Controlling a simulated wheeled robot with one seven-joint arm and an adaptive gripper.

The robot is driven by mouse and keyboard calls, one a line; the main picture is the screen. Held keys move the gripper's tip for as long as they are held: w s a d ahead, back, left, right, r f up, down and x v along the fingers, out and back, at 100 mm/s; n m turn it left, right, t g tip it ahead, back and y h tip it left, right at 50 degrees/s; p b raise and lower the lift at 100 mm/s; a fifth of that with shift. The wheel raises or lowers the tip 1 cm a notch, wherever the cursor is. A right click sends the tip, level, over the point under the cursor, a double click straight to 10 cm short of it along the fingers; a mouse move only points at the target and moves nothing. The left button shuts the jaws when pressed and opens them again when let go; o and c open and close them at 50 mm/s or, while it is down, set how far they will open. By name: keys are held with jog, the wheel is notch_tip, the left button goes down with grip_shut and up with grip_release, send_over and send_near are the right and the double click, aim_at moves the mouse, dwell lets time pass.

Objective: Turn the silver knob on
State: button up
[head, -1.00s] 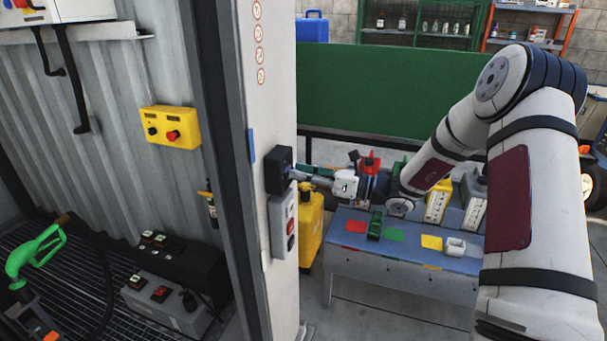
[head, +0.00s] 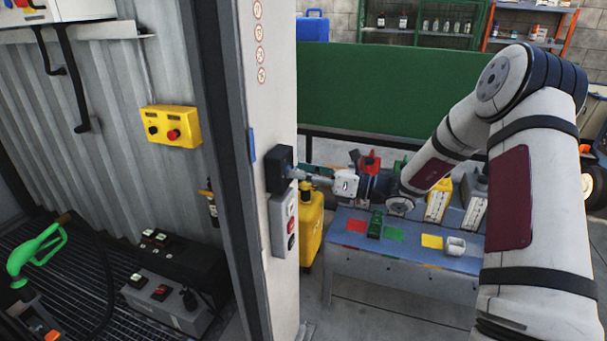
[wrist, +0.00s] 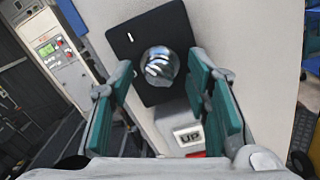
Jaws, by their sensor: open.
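The silver knob (wrist: 160,66) is a round, shiny knob on a black plate (wrist: 148,24) with a short white mark, seen in the wrist view. In the head view the black plate is a dark box (head: 277,168) on the white post, and the knob is not clear there. My gripper (wrist: 160,82) is open, with one teal-padded finger on each side of the knob. I cannot tell whether either finger touches it. In the head view my gripper (head: 305,173) reaches in from the right, close to the box.
A grey button box (head: 284,222) sits just below the black plate on the white post (head: 278,80). A blue-grey bench (head: 400,272) with small objects stands under my arm. A yellow control box (head: 172,126) is on the left wall.

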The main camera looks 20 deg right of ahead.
jog(key=v, duration=1.2)
jog(key=s+a+r+n+g+h, duration=0.3)
jog(key=s+a+n+g, duration=0.2)
jog(key=s+a+n, duration=0.2)
jog(key=s+a+r+n+g+h, duration=0.2)
jog(key=s+a+r+n+g, duration=0.1)
jog(key=s+a+n+g, duration=0.3)
jog(key=s+d+r+n+t+h, duration=0.1)
jog(key=s+r+n+t+h, duration=0.2)
jog(key=s+n+h, duration=0.2)
jog(key=s+d+r+n+t+h, duration=0.2)
jog(key=s+n+h, duration=0.3)
jog(key=s+n, duration=0.6)
jog(key=shift+r+t, duration=0.5)
jog(key=shift+r, duration=0.35)
